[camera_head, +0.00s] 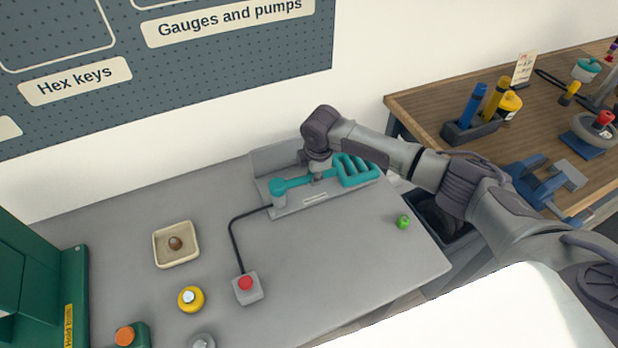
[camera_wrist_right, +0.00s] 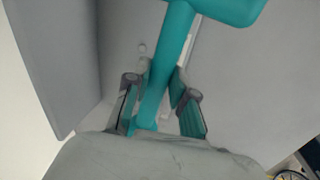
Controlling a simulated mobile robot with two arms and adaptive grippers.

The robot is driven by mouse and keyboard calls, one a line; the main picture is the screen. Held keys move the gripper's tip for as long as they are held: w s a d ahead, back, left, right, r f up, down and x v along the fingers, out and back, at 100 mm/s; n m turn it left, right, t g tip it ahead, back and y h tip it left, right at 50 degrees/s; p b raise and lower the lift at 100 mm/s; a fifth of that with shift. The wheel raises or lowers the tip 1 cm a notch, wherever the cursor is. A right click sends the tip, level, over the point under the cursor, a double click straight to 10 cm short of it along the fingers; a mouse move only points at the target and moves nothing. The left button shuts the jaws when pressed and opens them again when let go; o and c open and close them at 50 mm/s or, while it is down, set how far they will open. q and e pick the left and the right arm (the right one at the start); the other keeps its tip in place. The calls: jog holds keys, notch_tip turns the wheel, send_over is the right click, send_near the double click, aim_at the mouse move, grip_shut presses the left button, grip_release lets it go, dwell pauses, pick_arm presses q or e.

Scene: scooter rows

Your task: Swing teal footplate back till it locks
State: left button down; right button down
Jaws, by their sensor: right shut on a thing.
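The teal footplate (camera_head: 358,172) is a slatted pad on a teal bar, on a grey fixture (camera_head: 300,205) at the back of the grey bench. The bar runs left to a round teal end (camera_head: 278,187). My right gripper (camera_head: 318,173) points down over the bar and is shut on it, between the round end and the slatted pad. In the right wrist view the teal bar (camera_wrist_right: 165,75) passes between the fingers of my right gripper (camera_wrist_right: 160,105), and a wider teal part shows at the top. My arm hides part of the fixture. My left gripper is out of view.
A cable joins the fixture to a red button box (camera_head: 247,288). A beige tray (camera_head: 176,244) with a brown item, a yellow button (camera_head: 191,299) and a small green object (camera_head: 403,222) sit on the bench. A wooden bench (camera_head: 430,110) with tools stands right. The middle bench is clear.

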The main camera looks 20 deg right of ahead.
jog(key=shift+w+r+n, duration=0.1)
jog(key=shift+w+n, duration=0.4)
jog(key=shift+w, duration=0.05)
jog(key=c, duration=1)
grip_release()
jog(key=shift+a, duration=0.1)
jog(key=r, duration=0.4)
jog(key=s+r, duration=0.1)
jog(key=r, duration=0.2)
jog(key=s+r, duration=0.1)
jog(key=r, duration=0.3)
jog(key=shift+s+r, duration=0.15)
jog(key=shift+r, duration=0.2)
jog(key=shift+s+f, duration=0.1)
